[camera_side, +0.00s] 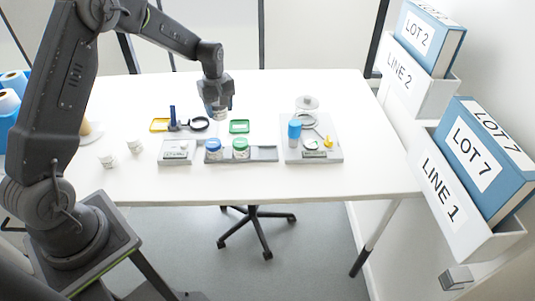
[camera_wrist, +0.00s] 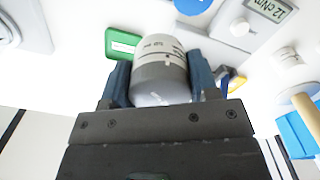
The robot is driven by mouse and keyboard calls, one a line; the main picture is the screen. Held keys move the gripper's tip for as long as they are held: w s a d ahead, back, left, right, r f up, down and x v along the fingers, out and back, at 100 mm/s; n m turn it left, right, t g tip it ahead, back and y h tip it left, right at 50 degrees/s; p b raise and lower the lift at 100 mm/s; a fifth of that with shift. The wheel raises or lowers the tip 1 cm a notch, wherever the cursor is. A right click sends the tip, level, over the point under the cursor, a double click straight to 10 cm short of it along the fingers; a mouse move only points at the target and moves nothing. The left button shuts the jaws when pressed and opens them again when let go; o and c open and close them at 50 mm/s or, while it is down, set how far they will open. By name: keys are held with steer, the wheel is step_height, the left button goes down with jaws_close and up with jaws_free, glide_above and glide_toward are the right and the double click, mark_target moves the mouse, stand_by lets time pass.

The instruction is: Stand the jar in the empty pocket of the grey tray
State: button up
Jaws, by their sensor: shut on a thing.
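My gripper (camera_side: 217,106) is shut on a small white jar (camera_side: 219,115) and holds it above the table, behind the grey tray. In the wrist view the jar (camera_wrist: 160,70) sits between the two blue-grey fingers of my gripper (camera_wrist: 162,82), with grey markings on its side. The grey tray (camera_side: 264,155) lies near the front of the table. A blue-lidded jar (camera_side: 213,146) and a green-lidded jar (camera_side: 240,145) stand in its left and middle parts. Its right part looks bare, but pocket detail is too small to tell.
A device with a display (camera_side: 177,151) stands left of the tray. A light board (camera_side: 315,155) with a blue cylinder (camera_side: 294,130) lies to the right. Two white jars (camera_side: 106,160) stand left.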

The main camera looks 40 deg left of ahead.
steer(key=w+d+m, duration=0.1)
steer(key=d, duration=0.3)
glide_above(268, 154)
step_height(268, 154, down, 7)
steer(key=shift+a+f, duration=0.15)
steer(key=shift+f, duration=2.05)
steer(key=shift+f, duration=0.1)
steer(key=o, duration=0.7)
steer(key=shift+c, duration=0.2)
